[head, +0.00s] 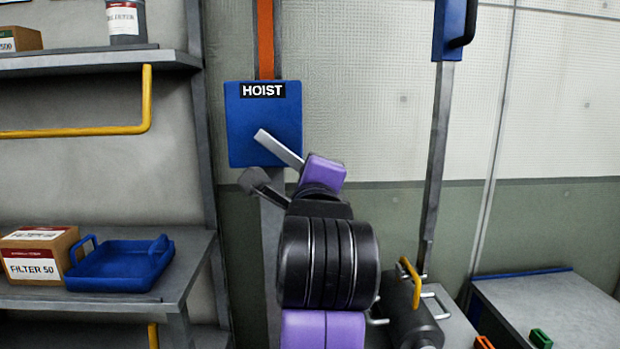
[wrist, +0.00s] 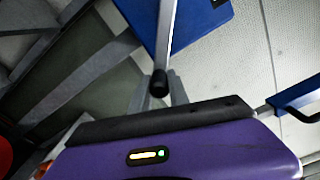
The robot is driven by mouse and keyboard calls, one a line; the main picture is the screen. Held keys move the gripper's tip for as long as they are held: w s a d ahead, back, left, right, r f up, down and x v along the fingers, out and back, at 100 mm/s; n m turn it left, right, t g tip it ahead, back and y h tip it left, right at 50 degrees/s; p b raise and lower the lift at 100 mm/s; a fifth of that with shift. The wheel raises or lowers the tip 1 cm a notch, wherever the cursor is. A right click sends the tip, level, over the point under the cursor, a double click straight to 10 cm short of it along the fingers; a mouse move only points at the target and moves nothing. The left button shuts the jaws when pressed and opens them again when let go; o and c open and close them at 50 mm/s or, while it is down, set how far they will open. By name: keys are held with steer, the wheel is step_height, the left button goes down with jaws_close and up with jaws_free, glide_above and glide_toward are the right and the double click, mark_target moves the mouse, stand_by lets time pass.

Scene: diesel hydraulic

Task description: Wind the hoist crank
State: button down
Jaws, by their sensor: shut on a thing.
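The blue hoist box (head: 242,140), labelled HOIST, is fixed to a grey post. Its pale crank arm (head: 279,149) slants down and right from the box to my gripper (head: 290,178). In the wrist view the crank arm (wrist: 171,30) comes down from the blue box (wrist: 200,22) to the dark round end of the crank handle (wrist: 159,83). My gripper (wrist: 160,92) is shut on the crank handle. My purple and black wrist hides most of the fingers and the handle in the head view.
Shelves on the left hold a blue tray (head: 122,282) and a filter box (head: 36,256). A dark cylinder with a yellow handle (head: 410,283) stands at lower right, beside a grey bench (head: 545,300). A second blue box (head: 449,38) sits on a post at upper right.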

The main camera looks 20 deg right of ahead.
steer(key=shift+w+a+f, duration=0.1)
steer(key=shift+a+f, duration=0.05)
steer(key=shift+f, duration=0.1)
steer(key=c, duration=1.3)
jaws_free()
steer(key=shift+c, duration=0.2)
steer(key=shift+o, duration=0.4)
steer(key=shift+r, duration=0.1)
steer(key=v, duration=0.8)
steer(key=shift+p, duration=0.3)
steer(key=shift+r, duration=0.15)
